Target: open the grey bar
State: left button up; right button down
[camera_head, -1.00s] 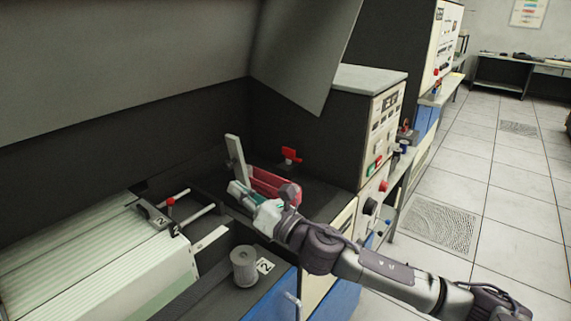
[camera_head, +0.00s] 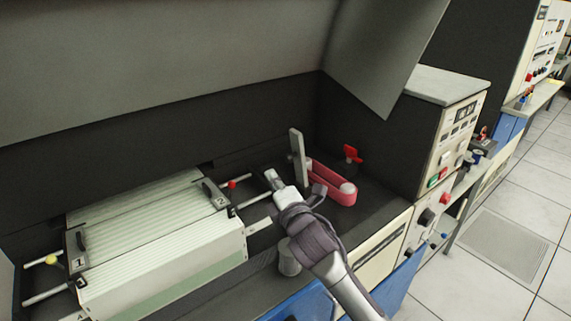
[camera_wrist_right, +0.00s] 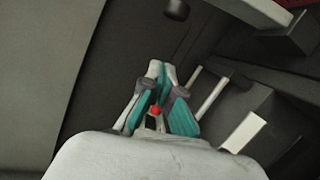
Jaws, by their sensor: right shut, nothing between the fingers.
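The grey bar (camera_head: 298,156) is a pale, flat bar standing nearly upright beside the pink-red belt-shaped part (camera_head: 331,184) on the dark machine deck. My right gripper (camera_head: 271,177) is just left of the bar in the head view, apart from it in the picture. Its fingers (camera_wrist_right: 160,70) are shut and empty in the right wrist view. A pale edge beside a red part shows at the top right of that view; I cannot tell if it is the bar. My left gripper is not in view.
A ribbed white unit (camera_head: 160,235) with black handles and rods lies to the left. A grey cylinder (camera_head: 289,258) stands below my right arm. A red lever (camera_head: 352,154) is behind the belt-shaped part. A control cabinet (camera_head: 453,125) stands at right, and a grey panel (camera_head: 190,65) overhangs the deck.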

jog(key=w+d+p, duration=0.1)
jog(key=w+d+r+p, duration=0.1)
jog(key=w+d, duration=0.1)
jog(key=shift+w, duration=0.1)
jog(key=shift+a, duration=0.1)
